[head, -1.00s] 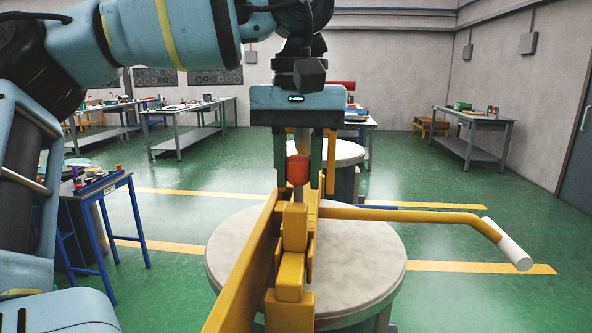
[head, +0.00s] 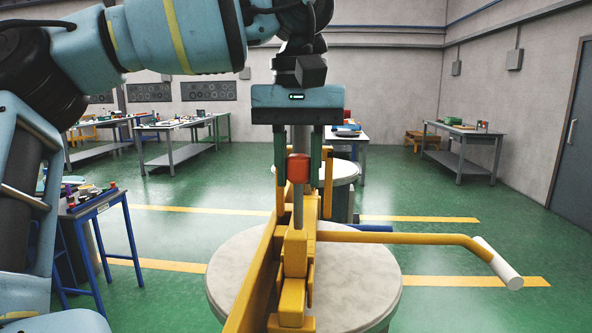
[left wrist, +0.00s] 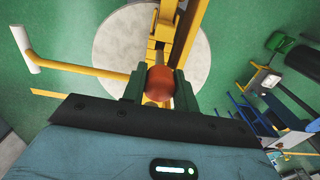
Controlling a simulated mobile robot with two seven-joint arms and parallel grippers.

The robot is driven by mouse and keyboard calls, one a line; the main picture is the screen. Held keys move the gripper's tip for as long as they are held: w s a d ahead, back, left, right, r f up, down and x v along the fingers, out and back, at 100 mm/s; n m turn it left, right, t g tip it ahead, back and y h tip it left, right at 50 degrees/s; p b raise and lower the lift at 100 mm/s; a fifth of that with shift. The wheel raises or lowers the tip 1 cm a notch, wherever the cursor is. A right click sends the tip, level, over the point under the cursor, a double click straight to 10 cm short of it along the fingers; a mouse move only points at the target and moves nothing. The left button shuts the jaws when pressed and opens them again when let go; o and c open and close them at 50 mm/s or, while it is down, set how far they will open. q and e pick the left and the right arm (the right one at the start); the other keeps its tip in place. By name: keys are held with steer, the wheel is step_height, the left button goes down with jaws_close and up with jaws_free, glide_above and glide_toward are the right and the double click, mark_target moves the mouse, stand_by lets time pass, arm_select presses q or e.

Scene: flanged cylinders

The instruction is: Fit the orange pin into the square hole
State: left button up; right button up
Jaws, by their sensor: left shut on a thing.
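The orange pin (head: 298,168) has an orange-red collar on a grey metal shaft. My left gripper (head: 298,176) points down with its dark green fingers on either side of the collar, shut on it. The shaft hangs upright below the collar, and its lower end meets the top of the narrow yellow block (head: 294,254) in the picture. I cannot tell whether it touches or enters there. The square hole itself cannot be made out. In the left wrist view the pin (left wrist: 158,84) sits between the fingers, in front of the yellow frame (left wrist: 190,32). My right gripper is out of view.
A yellow crank arm with a white grip (head: 497,264) sticks out to the right. A pale round table (head: 365,275) stands below the yellow frame. A blue-legged bench (head: 95,212) with small parts is at left. Green floor is open at right.

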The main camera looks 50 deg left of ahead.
arm_select(q)
steer(key=shift+r, duration=0.5)
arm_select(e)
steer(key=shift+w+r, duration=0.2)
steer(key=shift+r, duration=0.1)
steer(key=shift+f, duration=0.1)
